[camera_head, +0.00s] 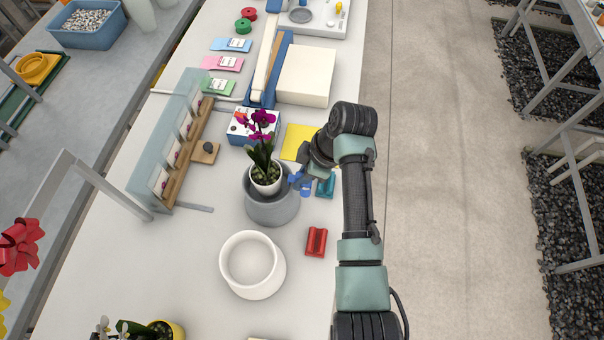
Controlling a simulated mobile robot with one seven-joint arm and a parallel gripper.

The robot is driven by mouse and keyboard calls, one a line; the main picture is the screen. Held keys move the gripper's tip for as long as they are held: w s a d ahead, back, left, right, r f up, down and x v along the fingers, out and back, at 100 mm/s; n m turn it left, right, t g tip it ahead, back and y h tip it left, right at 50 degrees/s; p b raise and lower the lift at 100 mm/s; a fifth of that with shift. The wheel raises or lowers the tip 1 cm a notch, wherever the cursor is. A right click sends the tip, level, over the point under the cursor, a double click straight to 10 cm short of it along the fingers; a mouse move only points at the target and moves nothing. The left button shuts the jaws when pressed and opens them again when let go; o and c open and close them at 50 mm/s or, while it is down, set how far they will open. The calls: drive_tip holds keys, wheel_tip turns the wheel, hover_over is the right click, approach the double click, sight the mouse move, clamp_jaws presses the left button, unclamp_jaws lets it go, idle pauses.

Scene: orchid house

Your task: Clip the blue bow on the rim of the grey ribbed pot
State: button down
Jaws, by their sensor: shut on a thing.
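A grey pot (271,211) stands on the white table near the middle of the view. A smaller white pot (266,188) with a purple orchid (262,130) sits inside its mouth. The blue bow (304,186) is small and partly hidden beside the right side of the grey pot's rim. My gripper (301,181) comes in from the right and is shut on the bow. Whether the bow touches the rim I cannot tell; ribs on the pot are too fine to make out.
A teal block (325,187) and a red block (316,242) lie right of the grey pot. A white pot (252,265) stands in front. A yellow sheet (298,142) and a blue-and-white box (253,127) lie behind. A clear-walled rack (166,145) stands left.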

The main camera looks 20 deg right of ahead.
drive_tip(key=shift+f, duration=0.15)
drive_tip(key=shift+f+b, duration=0.6)
drive_tip(key=shift+f, duration=0.15)
drive_tip(key=shift+f, duration=0.15)
drive_tip(key=shift+d+f, duration=0.1)
drive_tip(key=shift+f, duration=0.25)
drive_tip(key=shift+c, duration=0.6)
unclamp_jaws()
drive_tip(key=shift+r, duration=0.1)
